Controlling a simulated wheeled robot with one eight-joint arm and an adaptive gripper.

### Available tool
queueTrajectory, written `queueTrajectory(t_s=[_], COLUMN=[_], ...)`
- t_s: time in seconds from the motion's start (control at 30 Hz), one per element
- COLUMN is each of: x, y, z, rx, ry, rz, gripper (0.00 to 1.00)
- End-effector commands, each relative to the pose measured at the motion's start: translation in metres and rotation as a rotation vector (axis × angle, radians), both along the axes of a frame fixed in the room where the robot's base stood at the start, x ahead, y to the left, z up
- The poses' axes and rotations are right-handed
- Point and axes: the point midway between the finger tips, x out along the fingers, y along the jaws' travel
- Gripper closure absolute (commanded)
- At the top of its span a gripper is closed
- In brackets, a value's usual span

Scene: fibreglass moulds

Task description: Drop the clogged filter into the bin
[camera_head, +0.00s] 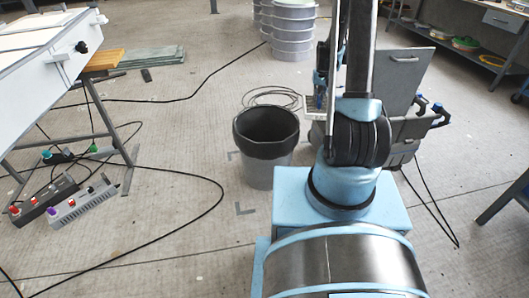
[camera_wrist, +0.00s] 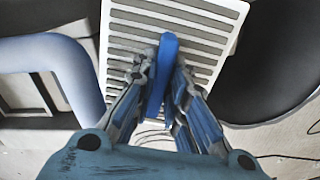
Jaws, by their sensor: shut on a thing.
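The clogged filter (camera_wrist: 205,47) is a pale slatted panel with a blue grip tab (camera_wrist: 167,48). My gripper (camera_wrist: 163,75) is shut on that tab in the wrist view, and the panel extends beyond the fingertips. In the head view a strip of the filter (camera_head: 314,108) shows left of my arm, which hides most of it. The bin (camera_head: 266,150) is grey with a black rim and stands on the floor left of my arm. Its dark opening (camera_wrist: 280,55) is right of the filter in the wrist view. The filter's height above the rim is unclear.
A grey machine (camera_head: 402,72) with a raised lid stands behind and right of my arm. Cables cross the floor, with a coil (camera_head: 270,95) behind the bin. Power strips (camera_head: 82,206) lie at left under a bench (camera_head: 35,62). White tubs (camera_head: 293,28) are stacked behind.

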Motion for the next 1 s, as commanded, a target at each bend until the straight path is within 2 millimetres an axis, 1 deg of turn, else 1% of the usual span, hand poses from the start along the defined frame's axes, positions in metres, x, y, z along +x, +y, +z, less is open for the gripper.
queueTrajectory(t_s=[0.23,0.37,0.47,0.57,1.0], x=[0.001,0.002,0.004,0.006,0.012], y=[0.005,0.015,0.027,0.043,0.116], z=[0.000,0.000,0.000,0.000,0.000], rx=[0.000,0.000,0.000,0.000,-0.001], ry=[0.000,0.000,0.000,0.000,0.000], rz=[-0.006,-0.065,-0.164,-0.298,-0.925], gripper=[1.00,1.00,1.00,1.00,1.00])
